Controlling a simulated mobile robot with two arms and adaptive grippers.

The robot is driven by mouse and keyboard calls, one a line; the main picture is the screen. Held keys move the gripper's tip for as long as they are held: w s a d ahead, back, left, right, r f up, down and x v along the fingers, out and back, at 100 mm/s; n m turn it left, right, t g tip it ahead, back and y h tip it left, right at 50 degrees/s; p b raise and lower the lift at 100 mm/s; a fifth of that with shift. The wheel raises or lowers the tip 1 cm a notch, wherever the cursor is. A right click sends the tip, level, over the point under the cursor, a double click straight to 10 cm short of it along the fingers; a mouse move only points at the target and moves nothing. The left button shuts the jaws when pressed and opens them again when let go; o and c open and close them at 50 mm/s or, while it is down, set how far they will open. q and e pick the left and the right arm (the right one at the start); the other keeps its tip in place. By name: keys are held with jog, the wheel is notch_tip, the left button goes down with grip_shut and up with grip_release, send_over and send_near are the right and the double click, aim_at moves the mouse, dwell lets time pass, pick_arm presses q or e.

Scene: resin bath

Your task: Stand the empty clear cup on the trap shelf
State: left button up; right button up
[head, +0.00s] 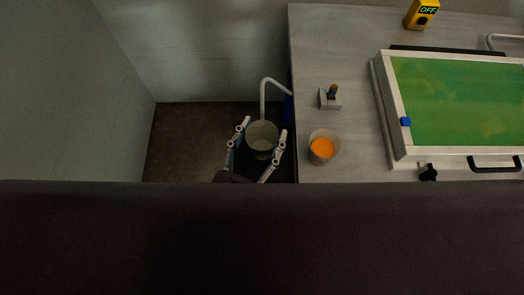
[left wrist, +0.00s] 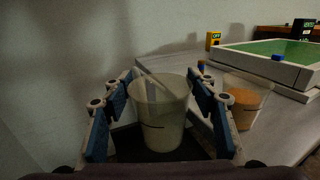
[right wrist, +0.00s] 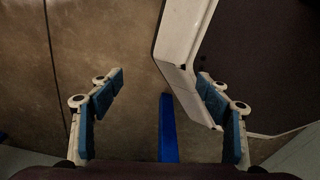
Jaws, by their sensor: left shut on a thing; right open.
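The empty clear cup (head: 262,136) is between the fingers of my left gripper (head: 262,138), beside the bench's left edge. In the left wrist view my left gripper (left wrist: 163,105) is shut on the clear cup (left wrist: 163,122), which looks upright. The dark trap shelf (head: 284,168) lies under and around the cup, low beside the bench; I cannot tell whether the cup's base touches it. My right gripper (right wrist: 160,105) is open, seen only in the right wrist view, with nothing gripped between its fingers.
A pale bent pipe (head: 264,92) comes down right behind the cup. A cup with orange contents (head: 322,148) stands on the bench (head: 340,50) near its left edge. A small block with a knob (head: 329,98) and a green bath (head: 455,100) are farther right.

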aim_at(262, 143)
pick_arm(q)
notch_tip(262, 143, down, 8)
jog(key=shift+r+b, duration=0.1)
jog(key=shift+b, duration=0.6)
pick_arm(e)
jog(key=shift+d+f, duration=0.55)
jog(key=shift+f, duration=0.35)
pick_arm(q)
jog(key=shift+f, duration=0.3)
jog(key=o, duration=1.1)
jog(key=shift+r, duration=0.1)
jog(key=shift+o, duration=0.3)
pick_arm(e)
jog(key=shift+f, duration=0.15)
jog(key=shift+a, duration=0.15)
